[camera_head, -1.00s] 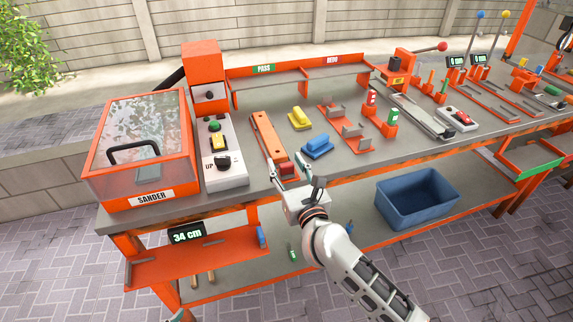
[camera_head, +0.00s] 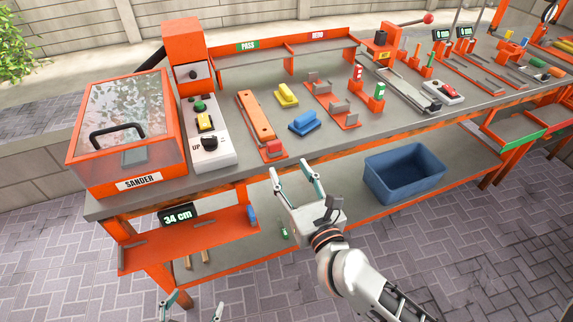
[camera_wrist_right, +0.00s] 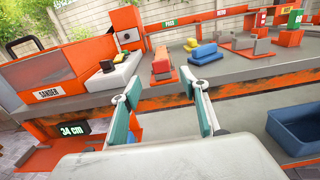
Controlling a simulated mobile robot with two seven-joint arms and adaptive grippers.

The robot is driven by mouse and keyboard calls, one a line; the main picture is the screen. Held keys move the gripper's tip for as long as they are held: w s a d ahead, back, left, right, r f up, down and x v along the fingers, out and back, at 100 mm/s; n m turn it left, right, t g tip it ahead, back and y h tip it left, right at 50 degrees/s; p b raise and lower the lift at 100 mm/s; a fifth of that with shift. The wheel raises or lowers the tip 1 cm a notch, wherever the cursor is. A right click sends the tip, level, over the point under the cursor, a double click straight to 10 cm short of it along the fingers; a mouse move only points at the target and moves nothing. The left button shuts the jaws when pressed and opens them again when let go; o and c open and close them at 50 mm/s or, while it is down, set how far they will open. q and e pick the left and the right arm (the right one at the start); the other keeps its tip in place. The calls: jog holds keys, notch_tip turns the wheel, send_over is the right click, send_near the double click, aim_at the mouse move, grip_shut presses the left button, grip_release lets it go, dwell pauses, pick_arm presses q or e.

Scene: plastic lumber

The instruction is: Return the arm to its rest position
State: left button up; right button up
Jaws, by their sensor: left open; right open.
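My right gripper (camera_head: 292,168) is open and empty, in front of the workbench's front edge. In the right wrist view its two fingers (camera_wrist_right: 160,90) stand apart with nothing between them. My left gripper (camera_head: 195,305) shows only its open fingertips at the bottom edge of the head view, low in front of the bench. An orange rail with a red end block (camera_head: 260,122) lies on the bench beyond the right gripper. It also shows in the right wrist view (camera_wrist_right: 161,63), apart from the fingers.
The sander box (camera_head: 120,135) and control panel (camera_head: 207,140) stand at the bench's left. A yellow block (camera_head: 286,95) and blue block (camera_head: 304,123) lie on the top. A blue bin (camera_head: 404,172) stands on the lower shelf. The paved floor (camera_head: 480,250) at the right front is clear.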

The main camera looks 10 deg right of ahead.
dwell(0.5)
jog(key=s+d+f+m+g, duration=0.2)
jog(key=s+d+f+m, duration=0.2)
jog(key=f+m, duration=0.5)
jog(key=s+d+f+m+g+h, duration=0.1)
jog(key=s+d+f+m, duration=0.4)
jog(key=m, duration=0.9)
jog(key=s+d+f+m+g+h, duration=0.1)
jog(key=s+d+f+m+g, duration=0.2)
jog(key=s+f+m, duration=0.6)
notch_tip(320, 180, down, 4)
jog(key=d+m, duration=0.1)
jog(key=m, duration=0.1)
jog(key=shift+s+d+r+m+g, duration=0.2)
jog(key=shift+s+d+m+g, duration=0.1)
jog(key=shift+g, duration=0.1)
jog(key=shift+a, duration=0.15)
